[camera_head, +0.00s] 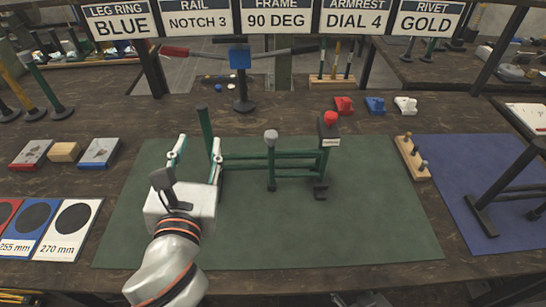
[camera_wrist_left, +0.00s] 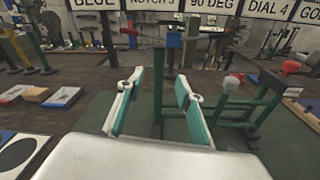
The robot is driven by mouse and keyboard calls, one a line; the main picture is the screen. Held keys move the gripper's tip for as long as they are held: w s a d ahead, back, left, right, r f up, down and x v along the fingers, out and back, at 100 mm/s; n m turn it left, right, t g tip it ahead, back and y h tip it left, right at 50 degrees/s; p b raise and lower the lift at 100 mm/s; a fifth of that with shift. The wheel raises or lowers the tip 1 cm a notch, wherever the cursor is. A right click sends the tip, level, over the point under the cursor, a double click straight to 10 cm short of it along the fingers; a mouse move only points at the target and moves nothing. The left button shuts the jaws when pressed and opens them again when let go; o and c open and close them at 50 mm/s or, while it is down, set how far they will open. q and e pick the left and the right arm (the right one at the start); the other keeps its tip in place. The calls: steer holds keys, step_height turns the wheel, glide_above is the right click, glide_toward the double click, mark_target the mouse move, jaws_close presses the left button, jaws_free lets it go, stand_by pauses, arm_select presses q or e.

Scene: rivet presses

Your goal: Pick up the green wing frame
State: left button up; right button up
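The green wing frame (camera_head: 296,155) stands on the dark green mat (camera_head: 370,215). It has a tall post at its left end, two long horizontal rails, a grey knob, and a red knob on a dark block at its right end. My left gripper (camera_head: 196,155) is open at the frame's left end, with a finger on either side of the tall post's line. In the left wrist view, the post shows between and beyond the open fingers (camera_wrist_left: 160,82), and the rails (camera_wrist_left: 240,104) run off to the right. Whether a finger touches the frame is unclear. My right gripper is not seen.
A blue mat (camera_head: 475,235) with a dark frame lies at right. A wooden peg block (camera_head: 411,158) sits between the mats. Red, wooden and blue blocks (camera_head: 64,152) and size cards (camera_head: 66,232) lie at left. A stand with a blue head (camera_head: 240,80) rises behind the green mat.

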arm_select(q)
step_height(320, 180, up, 4)
steer(key=w+n+t, duration=0.1)
steer(key=w+n, duration=0.1)
steer(key=w, duration=0.1)
glide_toward(205, 131)
steer(key=w, duration=0.3)
steer(key=shift+w+a+h, duration=0.1)
steer(key=shift+w+h, duration=0.2)
steer(key=shift+w, duration=3.7)
jaws_close()
